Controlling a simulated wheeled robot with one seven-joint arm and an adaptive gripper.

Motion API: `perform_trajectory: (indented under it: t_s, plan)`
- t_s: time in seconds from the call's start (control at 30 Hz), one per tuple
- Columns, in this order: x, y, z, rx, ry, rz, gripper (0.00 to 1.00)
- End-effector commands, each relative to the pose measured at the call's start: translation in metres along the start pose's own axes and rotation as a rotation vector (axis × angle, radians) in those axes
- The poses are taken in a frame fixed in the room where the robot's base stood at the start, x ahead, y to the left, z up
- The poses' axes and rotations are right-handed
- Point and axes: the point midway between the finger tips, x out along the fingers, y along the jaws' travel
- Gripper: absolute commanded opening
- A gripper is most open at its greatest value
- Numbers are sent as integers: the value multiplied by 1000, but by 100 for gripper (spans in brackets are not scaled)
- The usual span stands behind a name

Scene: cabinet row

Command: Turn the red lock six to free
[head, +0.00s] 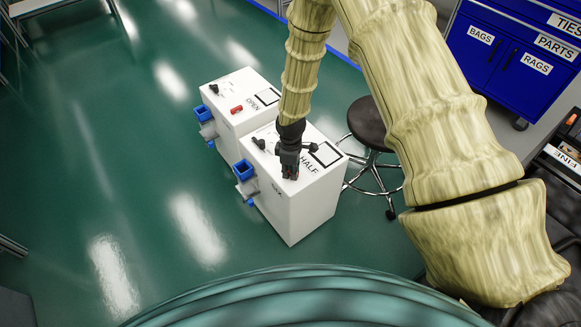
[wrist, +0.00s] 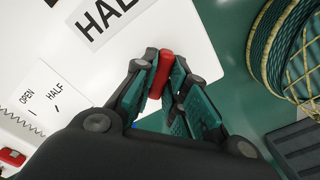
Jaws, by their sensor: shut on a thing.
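The red lock (wrist: 160,74) shows in the wrist view as a slim red bar between my fingertips, near the edge of a white top. My gripper (wrist: 162,76) is shut on it, with a finger on either side. In the head view my gripper (head: 290,172) points down on the near white cabinet (head: 315,205), beside its large HALF label (head: 309,164). There my fingers mostly hide the lock. Small dark lettering beside the gripper is too small to read surely. I cannot tell which setting the lock points to.
A second white cabinet (head: 228,85) marked OPEN stands behind, with a red handle (head: 236,109). Blue-and-grey fittings (head: 244,170) stick out from the cabinets' left sides. A black stool (head: 368,123) stands close on the right. Green floor at left is clear.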

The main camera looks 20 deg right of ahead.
Motion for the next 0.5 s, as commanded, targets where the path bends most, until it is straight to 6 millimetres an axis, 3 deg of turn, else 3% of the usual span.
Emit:
perform_trajectory:
  t_s: [0.5]
  plan:
    - [-2,0,0,461,-1,0,0]
